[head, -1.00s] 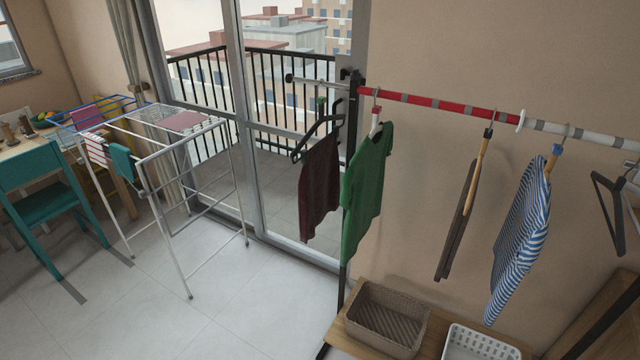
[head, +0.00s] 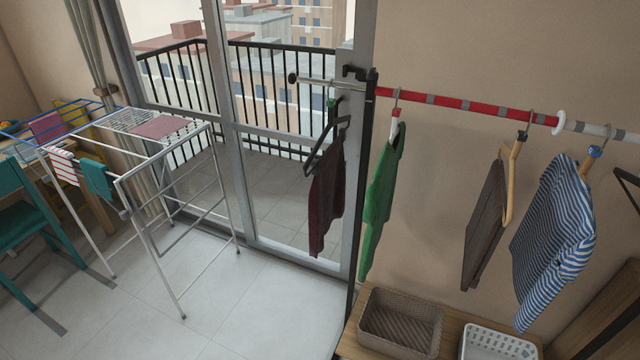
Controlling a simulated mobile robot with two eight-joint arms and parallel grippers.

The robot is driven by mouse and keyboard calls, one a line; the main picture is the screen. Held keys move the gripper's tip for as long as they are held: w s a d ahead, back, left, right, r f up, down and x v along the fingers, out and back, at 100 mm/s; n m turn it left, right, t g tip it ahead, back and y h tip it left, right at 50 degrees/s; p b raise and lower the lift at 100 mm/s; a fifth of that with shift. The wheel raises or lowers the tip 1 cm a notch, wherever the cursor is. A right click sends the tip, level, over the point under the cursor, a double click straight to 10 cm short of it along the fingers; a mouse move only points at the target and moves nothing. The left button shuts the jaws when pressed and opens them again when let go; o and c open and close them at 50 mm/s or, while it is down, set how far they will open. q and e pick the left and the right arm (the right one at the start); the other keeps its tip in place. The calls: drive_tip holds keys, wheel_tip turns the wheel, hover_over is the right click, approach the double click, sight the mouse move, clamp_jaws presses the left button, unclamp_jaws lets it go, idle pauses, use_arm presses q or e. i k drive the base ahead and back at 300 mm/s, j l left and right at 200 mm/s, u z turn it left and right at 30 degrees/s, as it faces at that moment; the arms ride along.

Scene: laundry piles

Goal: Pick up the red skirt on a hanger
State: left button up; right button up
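A dark maroon garment (head: 326,205), the only dark red one on the rail, hangs from a black hanger (head: 326,147) near the rail's left end, in front of the glass door. I take it as the red skirt. A small green part (head: 331,106) shows near the hanger's hook. A green shirt (head: 381,205) hangs just right of it, past the black rack post. Neither of my grippers is in the head view.
The red and white rail (head: 455,103) also bears a brown garment (head: 484,225) and a blue striped shirt (head: 553,240). Below stand a woven basket (head: 400,318) and a white basket (head: 497,343). A drying rack (head: 170,235) stands left. Tiled floor between is clear.

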sight(327, 194)
drive_tip(key=i+j, duration=0.2)
drive_tip(key=j, duration=0.15)
drive_tip(key=i+j+z, duration=0.15)
drive_tip(key=j, duration=0.2)
drive_tip(key=i+j, duration=0.25)
drive_tip(key=i+j+z, duration=0.15)
drive_tip(key=j, duration=0.3)
drive_tip(key=i+j, duration=0.15)
drive_tip(key=j, duration=0.25)
drive_tip(key=i+j+z, duration=0.1)
drive_tip(key=j, duration=0.3)
drive_tip(key=i+l, duration=0.05)
drive_tip(key=i, duration=0.05)
